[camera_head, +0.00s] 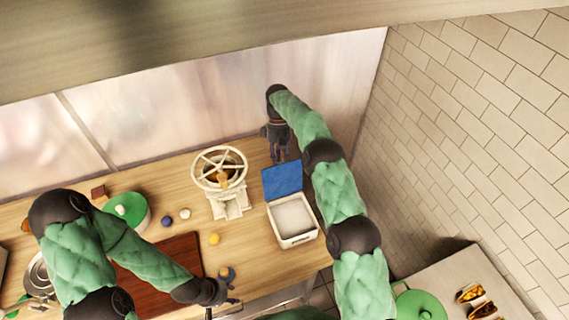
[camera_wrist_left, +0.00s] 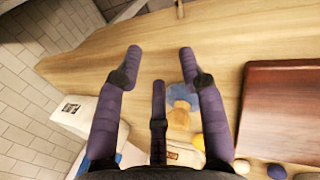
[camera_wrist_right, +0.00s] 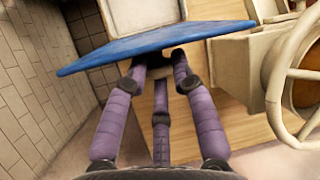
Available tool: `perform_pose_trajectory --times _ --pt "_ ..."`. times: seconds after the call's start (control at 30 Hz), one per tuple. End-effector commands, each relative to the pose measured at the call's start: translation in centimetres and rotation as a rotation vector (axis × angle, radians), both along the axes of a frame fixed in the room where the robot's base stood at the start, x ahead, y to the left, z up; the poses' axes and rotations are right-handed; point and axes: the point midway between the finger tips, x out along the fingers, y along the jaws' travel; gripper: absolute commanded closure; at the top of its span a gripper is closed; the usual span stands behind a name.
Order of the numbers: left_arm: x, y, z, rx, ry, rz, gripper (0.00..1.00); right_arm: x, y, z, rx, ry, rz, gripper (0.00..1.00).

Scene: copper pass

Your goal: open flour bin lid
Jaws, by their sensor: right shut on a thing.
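The flour bin (camera_head: 291,232) is a white box at the right end of the wooden counter. Its blue lid (camera_head: 283,179) stands raised at the bin's far side, and the white inside shows. My right gripper (camera_head: 279,152) is behind the lid. In the right wrist view, the fingers of my right gripper (camera_wrist_right: 160,64) are closed at the edge of the blue lid (camera_wrist_right: 150,43). The lid partly hides their contact. My left gripper (camera_head: 224,290) is over the counter's front edge, apart from the bin. In the left wrist view, its fingers (camera_wrist_left: 160,54) are spread and empty.
A cream machine with a spoked wheel (camera_head: 219,168) stands left of the bin. A brown cutting board (camera_head: 165,277), a green-lidded pot (camera_head: 125,209) and small balls (camera_head: 214,238) lie further left. A tiled wall (camera_head: 480,130) rises on the right.

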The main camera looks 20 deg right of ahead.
Motion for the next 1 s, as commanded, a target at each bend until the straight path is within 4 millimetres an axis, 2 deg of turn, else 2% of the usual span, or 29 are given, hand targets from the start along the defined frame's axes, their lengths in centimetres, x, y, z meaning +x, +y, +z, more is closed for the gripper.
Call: perform_pose_trajectory --times 0.03,0.07,0.77,0.8,0.87,0.9,1.0 --pt "0.0 0.0 -0.21 0.0 0.0 0.0 0.6 -0.18 0.04 -1.53 -0.004 0.016 -0.003 1.0" --pt "0.0 0.0 -0.23 0.0 0.0 0.0 0.6 -0.09 0.08 -1.61 -0.003 0.016 -0.003 1.0" --pt "0.01 0.0 -0.37 0.0 0.0 0.0 0.6 0.31 0.24 -1.87 -0.006 0.024 -0.003 1.0" --pt "0.01 0.0 -0.37 0.0 0.0 0.0 0.6 0.31 0.23 -1.88 -0.006 0.024 -0.003 0.7" --pt "0.01 0.0 -0.37 0.0 0.0 0.0 0.6 0.31 0.23 -1.84 -0.006 0.024 -0.002 0.53" --pt "0.01 0.0 -0.37 0.0 0.0 0.0 0.6 0.35 0.24 -1.74 -0.006 0.023 -0.002 0.48" --pt "0.01 -0.01 -0.35 0.0 0.0 0.0 0.6 0.47 0.27 -1.42 -0.005 0.018 -0.001 0.48"
